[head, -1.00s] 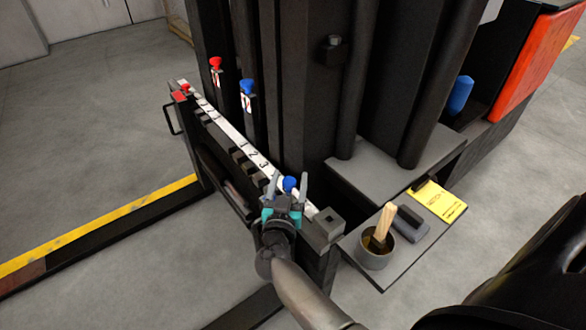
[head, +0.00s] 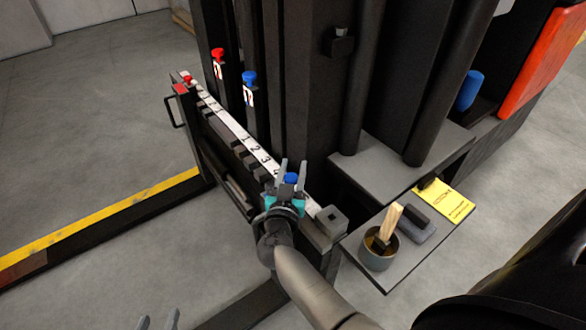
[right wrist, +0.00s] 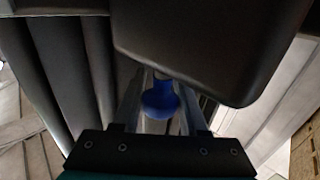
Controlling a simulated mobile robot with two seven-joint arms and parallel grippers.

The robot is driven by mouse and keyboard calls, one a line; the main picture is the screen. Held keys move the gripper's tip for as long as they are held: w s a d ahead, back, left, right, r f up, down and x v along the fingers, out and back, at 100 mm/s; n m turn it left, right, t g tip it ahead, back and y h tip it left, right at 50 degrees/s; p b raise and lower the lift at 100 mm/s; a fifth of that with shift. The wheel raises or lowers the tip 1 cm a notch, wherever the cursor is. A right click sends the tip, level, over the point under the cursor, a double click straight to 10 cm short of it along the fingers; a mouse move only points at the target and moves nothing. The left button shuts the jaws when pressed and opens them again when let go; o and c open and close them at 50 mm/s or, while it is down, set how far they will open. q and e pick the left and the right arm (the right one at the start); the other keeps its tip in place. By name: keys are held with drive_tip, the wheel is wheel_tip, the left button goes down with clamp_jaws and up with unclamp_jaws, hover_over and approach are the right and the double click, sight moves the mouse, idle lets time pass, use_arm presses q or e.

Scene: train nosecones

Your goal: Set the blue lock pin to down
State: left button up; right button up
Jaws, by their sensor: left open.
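A blue knob (head: 291,178) sits at the near end of the rail, beside the numbered white scale strip. My right gripper (head: 292,168) has a finger on each side of it. In the right wrist view the blue knob (right wrist: 160,101) is between the two fingers, close to both; I cannot tell whether they press on it. A second blue knob (head: 249,78) stands upright on a labelled bracket further back, with no gripper near it. Which blue knob is the lock pin is not clear. My left gripper (head: 158,321) shows only its open fingertips at the bottom edge, away from the rail.
A red knob (head: 218,54) stands on a bracket near the second blue one, and another red knob (head: 186,79) is at the rail's far end. A grey shelf (head: 385,277) right of the rail holds a cup (head: 379,259) with a brush. Dark columns rise behind the rail.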

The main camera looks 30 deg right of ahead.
clamp_jaws()
idle(0.9)
